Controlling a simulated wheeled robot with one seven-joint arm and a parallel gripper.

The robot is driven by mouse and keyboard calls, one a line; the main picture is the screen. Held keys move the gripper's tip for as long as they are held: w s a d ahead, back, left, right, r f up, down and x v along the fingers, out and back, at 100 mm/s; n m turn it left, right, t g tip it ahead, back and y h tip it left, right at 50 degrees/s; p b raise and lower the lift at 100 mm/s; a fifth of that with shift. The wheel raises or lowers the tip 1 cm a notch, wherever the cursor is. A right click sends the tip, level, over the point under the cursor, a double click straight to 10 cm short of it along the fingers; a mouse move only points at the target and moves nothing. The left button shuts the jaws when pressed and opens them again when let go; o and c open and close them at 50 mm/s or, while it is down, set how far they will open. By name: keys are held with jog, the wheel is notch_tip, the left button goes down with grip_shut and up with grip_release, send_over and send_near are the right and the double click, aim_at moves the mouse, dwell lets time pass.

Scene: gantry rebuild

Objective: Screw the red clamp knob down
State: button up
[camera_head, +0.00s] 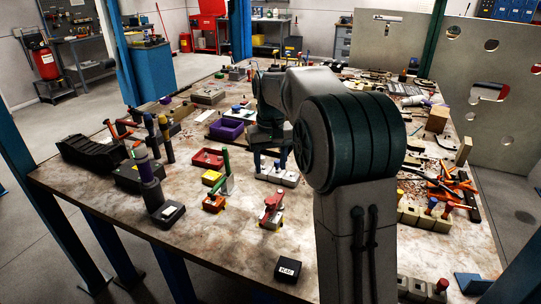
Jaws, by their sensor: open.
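A red T-shaped piece (272,203) stands upright on a small pale block near the front middle of the table. A small round red knob (442,285) sits on a grey block at the lower right edge. I cannot tell which of these is the clamp knob. My gripper (270,160) is small in view, partly hidden by my own arm, and points down over a pale grey block (280,177) behind the T-shaped piece. It is open, and nothing shows between its fingers. I cannot tell whether it touches the block.
Left of my gripper are a red tray (208,158), a yellow block (211,177) and a green-handled tool (226,172). A small black labelled box (288,270) lies at the front. Orange-handled tools (455,190) crowd the right.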

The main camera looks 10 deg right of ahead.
jog(key=shift+r, duration=1.25)
jog(key=s+f+t, duration=0.1)
jog(key=s+f, duration=0.2)
jog(key=s, duration=1.1)
jog(key=s+f+t, duration=0.2)
jog(key=s+f, duration=0.1)
jog(key=s, duration=1.1)
jog(key=shift+f, duration=0.25)
jog(key=shift+d, duration=0.1)
